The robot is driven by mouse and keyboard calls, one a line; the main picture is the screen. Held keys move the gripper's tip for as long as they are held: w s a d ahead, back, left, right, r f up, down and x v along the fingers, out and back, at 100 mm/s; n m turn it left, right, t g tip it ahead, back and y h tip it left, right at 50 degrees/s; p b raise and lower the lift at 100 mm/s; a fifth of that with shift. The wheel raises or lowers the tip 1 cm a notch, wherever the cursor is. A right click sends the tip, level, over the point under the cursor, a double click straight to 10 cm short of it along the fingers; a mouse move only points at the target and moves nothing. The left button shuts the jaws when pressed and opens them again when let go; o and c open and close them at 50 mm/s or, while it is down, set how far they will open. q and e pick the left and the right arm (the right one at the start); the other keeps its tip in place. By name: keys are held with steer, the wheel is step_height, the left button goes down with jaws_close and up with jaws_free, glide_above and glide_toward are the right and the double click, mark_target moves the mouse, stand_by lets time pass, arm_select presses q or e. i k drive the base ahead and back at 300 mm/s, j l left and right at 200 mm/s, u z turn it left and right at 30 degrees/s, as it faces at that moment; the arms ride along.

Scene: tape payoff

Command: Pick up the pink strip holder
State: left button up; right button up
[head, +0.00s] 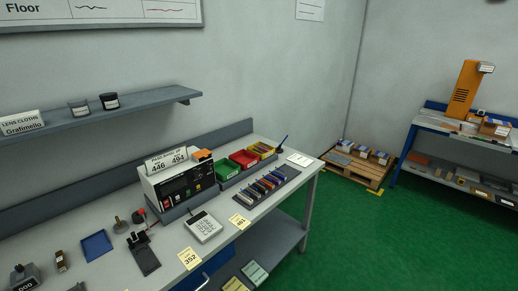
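A row of several slim coloured holders (267,183) lies side by side on a dark mat (246,200) at the right part of the workbench. Neither of my grippers is in view.
The workbench (219,254) also carries a white machine (164,185), green (226,169) and red (243,159) bins, a calculator-like device (203,227) and a blue tray (96,245). A wall shelf (62,122) hangs above. Green floor (345,240) is clear to the right.

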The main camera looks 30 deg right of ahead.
mark_target(264, 149)
steer(key=i+l+u, duration=0.3)
steer(key=l+u, duration=0.15)
steer(key=l, duration=1.45)
steer(key=l+u, duration=0.45)
steer(key=l, duration=1.45)
